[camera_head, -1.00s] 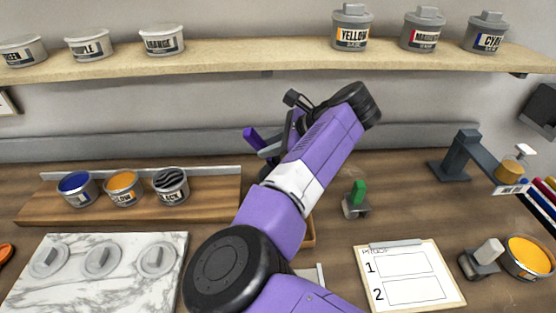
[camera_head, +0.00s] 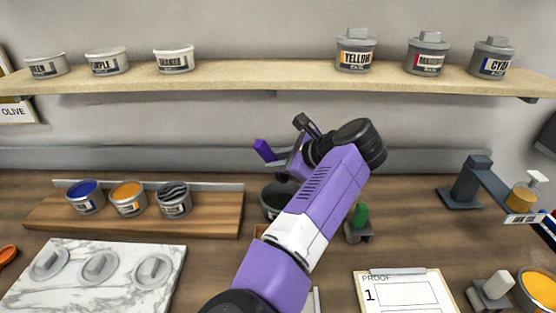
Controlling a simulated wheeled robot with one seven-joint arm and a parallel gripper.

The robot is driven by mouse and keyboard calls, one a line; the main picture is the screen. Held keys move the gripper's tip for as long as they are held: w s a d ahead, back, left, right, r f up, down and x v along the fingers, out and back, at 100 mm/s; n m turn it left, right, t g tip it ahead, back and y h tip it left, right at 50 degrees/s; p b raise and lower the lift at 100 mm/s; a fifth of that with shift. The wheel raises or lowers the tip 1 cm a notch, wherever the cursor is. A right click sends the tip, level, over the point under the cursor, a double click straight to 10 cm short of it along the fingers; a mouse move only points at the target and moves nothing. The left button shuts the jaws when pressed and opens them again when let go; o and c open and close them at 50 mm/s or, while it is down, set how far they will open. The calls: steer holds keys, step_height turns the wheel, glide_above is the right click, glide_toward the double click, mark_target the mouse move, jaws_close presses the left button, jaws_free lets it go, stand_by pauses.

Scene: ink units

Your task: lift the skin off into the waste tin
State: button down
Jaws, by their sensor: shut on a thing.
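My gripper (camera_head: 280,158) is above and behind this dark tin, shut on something. A purple piece (camera_head: 264,150) sticks out at its left; I cannot tell if it is a held tool or part of my gripper.
Blue (camera_head: 86,195) and orange (camera_head: 128,197) tins share the board (camera_head: 215,210). Lids lie on a marble slab (camera_head: 125,295). A green-topped item (camera_head: 360,220), a clipboard (camera_head: 405,295) and a dark stand (camera_head: 465,187) are to the right. Tins line the shelf (camera_head: 270,76) above.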

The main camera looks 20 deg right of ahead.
step_height(320, 180, down, 9)
steer(key=d+b, duration=0.1)
steer(key=b, duration=0.3)
steer(key=shift+w+d+f, duration=0.15)
steer(key=shift+w+d, duration=0.05)
steer(key=shift+f+b, duration=0.55)
steer(key=shift+f, duration=0.45)
stand_by(0.7)
steer(key=shift+s+f+p, duration=0.1)
steer(key=shift+f+p, duration=0.05)
steer(key=shift+p, duration=0.7)
stand_by(2.1)
steer(key=shift+p, duration=0.35)
stand_by(0.7)
step_height(320, 180, up, 12)
steer(key=p, duration=1)
steer(key=shift+f, duration=0.15)
